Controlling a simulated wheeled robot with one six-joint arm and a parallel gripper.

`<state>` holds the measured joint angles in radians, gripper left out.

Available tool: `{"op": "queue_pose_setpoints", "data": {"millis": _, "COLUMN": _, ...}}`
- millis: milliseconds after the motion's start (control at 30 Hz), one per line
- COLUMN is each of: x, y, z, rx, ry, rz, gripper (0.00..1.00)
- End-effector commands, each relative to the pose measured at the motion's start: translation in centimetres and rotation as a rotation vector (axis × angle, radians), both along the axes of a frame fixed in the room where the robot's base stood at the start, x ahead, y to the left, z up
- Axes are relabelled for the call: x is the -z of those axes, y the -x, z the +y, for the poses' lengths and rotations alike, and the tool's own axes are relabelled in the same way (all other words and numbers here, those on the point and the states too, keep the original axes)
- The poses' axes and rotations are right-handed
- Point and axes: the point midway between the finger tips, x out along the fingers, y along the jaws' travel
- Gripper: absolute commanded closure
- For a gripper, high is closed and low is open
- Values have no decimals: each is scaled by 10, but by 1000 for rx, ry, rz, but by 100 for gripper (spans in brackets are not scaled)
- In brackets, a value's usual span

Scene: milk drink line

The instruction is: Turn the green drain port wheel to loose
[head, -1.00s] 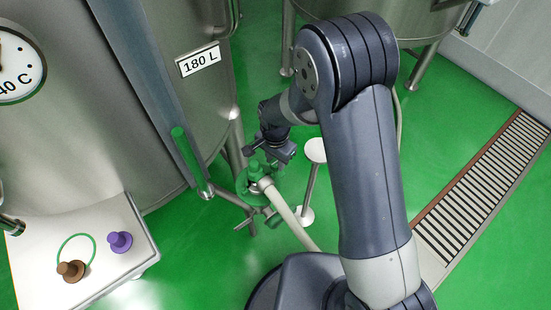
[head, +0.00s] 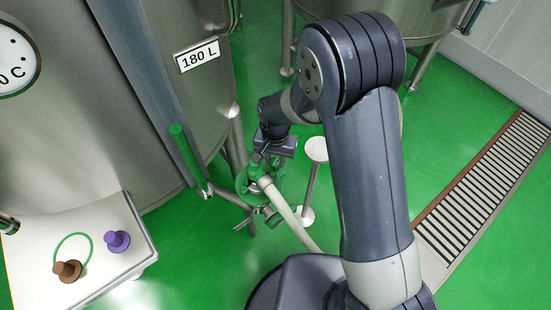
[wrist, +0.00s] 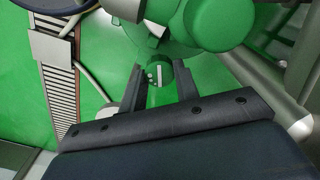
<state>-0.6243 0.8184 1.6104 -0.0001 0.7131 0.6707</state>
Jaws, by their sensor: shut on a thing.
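The green drain port wheel (head: 243,183) sits at the low outlet beside the tank's leg in the head view, partly covered by my gripper and the pale hose. My gripper (head: 258,158) is over it. In the wrist view the two dark fingers of my gripper (wrist: 160,78) stand on either side of a small green part with white marks and are shut on it. This part belongs to the green wheel (wrist: 155,45), as far as I can tell. The wheel's full outline and any loose or tight marking are hard to make out.
A pale hose (head: 290,212) runs from the outlet toward my base. A white-topped post (head: 311,180) stands just right of the wheel. The steel tank (head: 130,110) is close on the left.

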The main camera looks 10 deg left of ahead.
Motion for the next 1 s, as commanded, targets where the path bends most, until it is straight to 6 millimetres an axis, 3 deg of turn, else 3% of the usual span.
{"op": "queue_pose_setpoints", "data": {"millis": 1000, "x": 0, "y": 0, "z": 2, "rx": -964, "ry": -1, "rz": -2, "gripper": 93}}
